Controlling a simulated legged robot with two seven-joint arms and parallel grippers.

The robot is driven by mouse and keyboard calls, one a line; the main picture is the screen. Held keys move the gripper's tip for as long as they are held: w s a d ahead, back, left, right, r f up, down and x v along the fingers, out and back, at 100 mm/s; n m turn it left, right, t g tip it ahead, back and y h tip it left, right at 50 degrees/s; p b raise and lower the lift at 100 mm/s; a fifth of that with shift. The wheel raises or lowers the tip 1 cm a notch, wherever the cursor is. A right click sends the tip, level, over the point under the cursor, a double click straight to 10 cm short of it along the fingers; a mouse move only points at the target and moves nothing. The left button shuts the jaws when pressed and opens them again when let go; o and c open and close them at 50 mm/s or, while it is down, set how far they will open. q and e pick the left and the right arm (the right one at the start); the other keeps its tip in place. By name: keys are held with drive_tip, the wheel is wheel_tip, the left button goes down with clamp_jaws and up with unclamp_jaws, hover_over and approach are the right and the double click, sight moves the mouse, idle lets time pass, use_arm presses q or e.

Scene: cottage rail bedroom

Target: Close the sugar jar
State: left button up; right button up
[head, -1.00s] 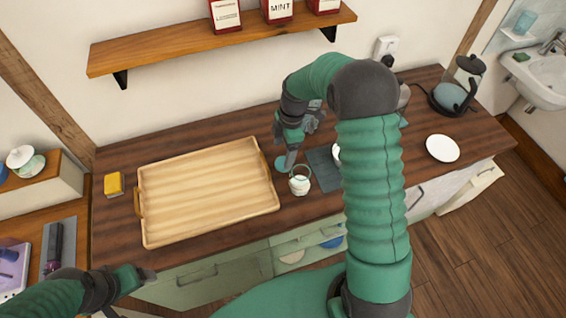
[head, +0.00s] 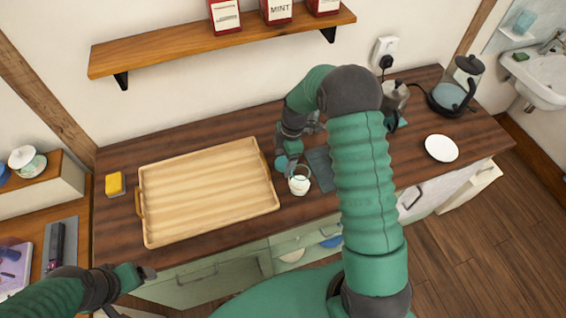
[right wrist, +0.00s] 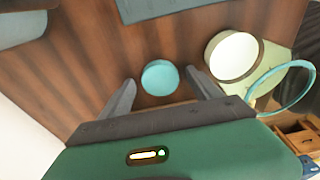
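The sugar jar (head: 299,186) is a small pale jar standing open on the wooden counter, right of the tray. In the right wrist view the jar (right wrist: 233,55) shows a cream-coloured inside, and a teal ring (right wrist: 283,88) stands out at its side. A round teal disc, which looks like the lid (right wrist: 160,77), is between the fingers of my right gripper (right wrist: 164,92), with gaps on both sides. In the head view my right gripper (head: 287,166) is low beside the jar, partly hiding the disc. My left gripper (head: 146,273) is away at lower left; its fingers are unclear.
A wooden tray (head: 148,228) fills the counter's left half, with a yellow sponge (head: 114,184) beside it. A dark mat (head: 321,168) lies right of the jar. A white plate (head: 441,148), moka pot (head: 394,95) and glass kettle (head: 447,96) stand farther right.

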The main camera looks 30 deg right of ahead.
sight(284, 162)
drive_tip(key=c, duration=1.3)
drive_tip(key=shift+o, duration=0.2)
wheel_tip(284, 162, up, 10)
drive_tip(key=shift+b, duration=0.4)
